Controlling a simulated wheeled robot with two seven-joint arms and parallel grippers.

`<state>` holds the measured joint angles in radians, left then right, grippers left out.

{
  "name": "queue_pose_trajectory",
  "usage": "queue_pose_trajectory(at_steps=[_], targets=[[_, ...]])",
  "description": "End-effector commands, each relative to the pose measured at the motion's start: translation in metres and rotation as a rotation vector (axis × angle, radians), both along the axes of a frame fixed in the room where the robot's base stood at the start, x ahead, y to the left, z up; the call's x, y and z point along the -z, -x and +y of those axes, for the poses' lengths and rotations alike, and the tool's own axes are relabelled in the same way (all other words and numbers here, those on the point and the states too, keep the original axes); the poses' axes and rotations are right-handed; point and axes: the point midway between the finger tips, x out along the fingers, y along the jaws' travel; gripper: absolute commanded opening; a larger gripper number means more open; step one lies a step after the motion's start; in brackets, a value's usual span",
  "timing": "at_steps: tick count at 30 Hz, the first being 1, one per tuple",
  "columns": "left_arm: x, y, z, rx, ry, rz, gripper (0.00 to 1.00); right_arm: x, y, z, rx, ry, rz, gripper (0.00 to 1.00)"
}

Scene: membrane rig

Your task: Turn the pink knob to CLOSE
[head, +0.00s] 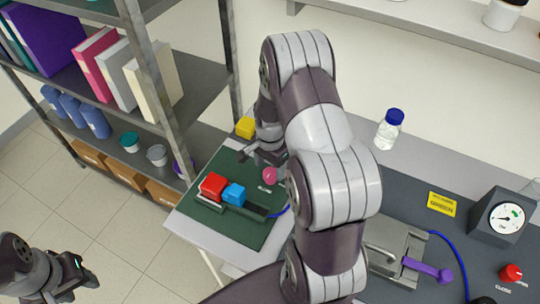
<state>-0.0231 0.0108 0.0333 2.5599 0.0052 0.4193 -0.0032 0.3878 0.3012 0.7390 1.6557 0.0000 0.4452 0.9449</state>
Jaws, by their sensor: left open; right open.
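The pink knob (270,176) stands on the dark green mat (235,172), with a small white label just below it that is too small to read. My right gripper (262,157) hangs over the mat just behind the knob, open with nothing in it. Whether a finger touches the knob cannot be told. My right arm hides the mat's right side. My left gripper (88,275) is open and empty at the lower left, over the floor and away from the table.
A red block (213,185) and a blue block (234,194) sit on a grey fixture left of the knob. A yellow block (245,127) is behind. A blue-capped bottle (388,130), purple-handled clamp (428,269), gauge (505,218) and red knob (511,273) stand right. Shelves are left.

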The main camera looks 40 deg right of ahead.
Motion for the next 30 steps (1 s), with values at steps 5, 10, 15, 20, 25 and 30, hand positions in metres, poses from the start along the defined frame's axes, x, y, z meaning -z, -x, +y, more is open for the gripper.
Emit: queue_pose_trajectory(at_steps=[5,10,15,20,25,30], targets=[[0.012,0.000,0.000,0.000,0.000,0.000,0.43,-0.048,-0.001,0.000,0.000,0.002,-0.007,0.71],[0.017,0.000,0.000,0.000,0.000,0.000,0.43,-0.085,-0.001,0.000,0.000,0.002,-0.004,0.71],[0.018,0.000,0.000,0.000,0.000,0.000,0.43,-0.102,0.000,0.001,0.000,0.001,0.000,0.71],[0.017,0.000,0.000,0.000,0.000,0.000,0.43,-0.103,0.000,0.001,0.000,0.000,0.001,0.71],[0.017,0.000,0.000,0.000,0.000,0.000,0.43,-0.103,0.000,0.001,0.000,0.000,0.000,0.71],[0.017,0.000,0.000,0.000,0.000,0.000,0.43,-0.103,0.000,0.001,-0.001,0.001,0.000,0.71]])
